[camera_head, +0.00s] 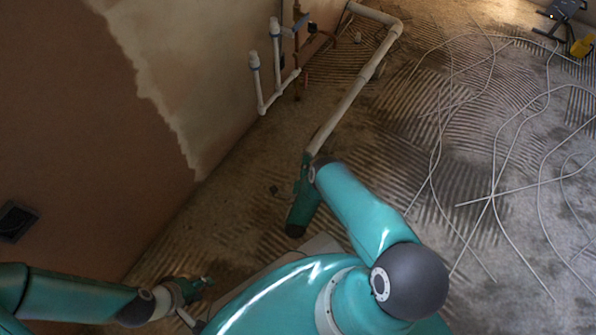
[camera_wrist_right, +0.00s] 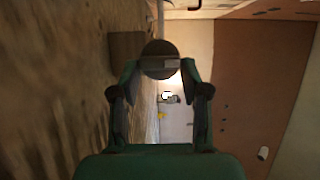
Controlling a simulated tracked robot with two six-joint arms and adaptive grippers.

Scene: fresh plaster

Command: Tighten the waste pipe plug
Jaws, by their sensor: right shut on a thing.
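The waste pipe (camera_head: 352,95) is a long pale pipe lying low along the floor, with a bend at its far end. Its near end meets my right gripper (camera_head: 309,160). In the right wrist view, my right gripper (camera_wrist_right: 160,72) is shut on a dark grey round plug (camera_wrist_right: 160,61), one finger on each side. The plug faces the camera and hides most of what is behind it. In the head view I cannot make out the plug. My left gripper (camera_head: 196,288) is low at the left, away from the pipe; its fingers are too small to read.
Thin white upright pipes (camera_head: 264,75) stand by the wall (camera_head: 180,60), which is partly plastered. Several loose pale cables (camera_head: 495,170) lie across the floor at right. A dark wall box (camera_head: 15,220) is at left. Dark equipment (camera_head: 562,9) stands at far right.

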